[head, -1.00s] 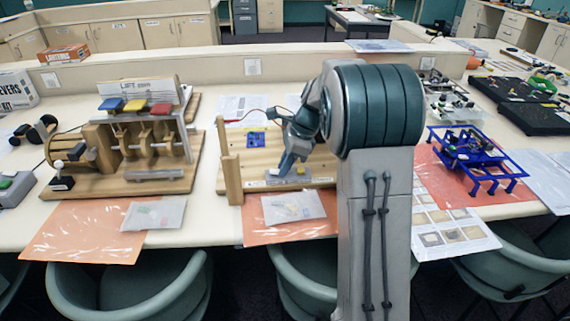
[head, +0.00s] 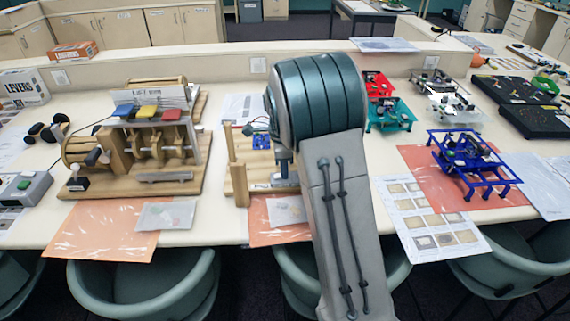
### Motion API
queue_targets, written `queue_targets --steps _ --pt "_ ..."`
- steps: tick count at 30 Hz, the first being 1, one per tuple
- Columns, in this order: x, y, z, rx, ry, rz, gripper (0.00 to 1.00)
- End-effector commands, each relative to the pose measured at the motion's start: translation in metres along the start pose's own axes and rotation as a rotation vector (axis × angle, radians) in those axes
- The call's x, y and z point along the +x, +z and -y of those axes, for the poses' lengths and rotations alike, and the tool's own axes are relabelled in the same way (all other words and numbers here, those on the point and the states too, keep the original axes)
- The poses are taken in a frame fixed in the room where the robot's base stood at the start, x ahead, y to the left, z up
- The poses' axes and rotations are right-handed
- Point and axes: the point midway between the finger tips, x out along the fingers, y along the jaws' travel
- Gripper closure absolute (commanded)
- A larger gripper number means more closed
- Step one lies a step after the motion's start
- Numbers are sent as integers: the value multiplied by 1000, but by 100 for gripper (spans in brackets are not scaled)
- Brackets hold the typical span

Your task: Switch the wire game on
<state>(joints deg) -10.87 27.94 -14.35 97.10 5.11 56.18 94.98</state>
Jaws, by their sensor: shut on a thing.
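The wire game (head: 239,185) is a wooden board with upright posts at its left end and a blue panel (head: 262,141) at the back. It stands mid-table, and my arm hides its right part. A small part of my gripper (head: 284,168) shows low over the front of the board, left of my arm. Its jaws are shut on a small part at the board's front, which looks like the switch. The fingertips and the switch's position are mostly hidden.
A wooden cam machine (head: 140,150) with coloured blocks stands on the left. A blue frame (head: 470,165) sits on an orange sheet at right, with red and teal frames (head: 388,115) behind. Chairs (head: 145,285) line the table's front edge.

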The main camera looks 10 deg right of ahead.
Motion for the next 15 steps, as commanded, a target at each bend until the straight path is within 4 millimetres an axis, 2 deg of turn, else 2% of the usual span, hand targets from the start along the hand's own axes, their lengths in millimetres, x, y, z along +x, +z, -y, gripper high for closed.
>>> queue_targets --steps 5,6,8,9,15 --pt "0 0 0 0 -2 0 100" --pt "0 0 0 0 -2 0 79" --pt "0 0 0 0 -2 1 62" --pt "0 0 0 0 -1 1 60" --pt "0 0 0 0 -1 1 60"
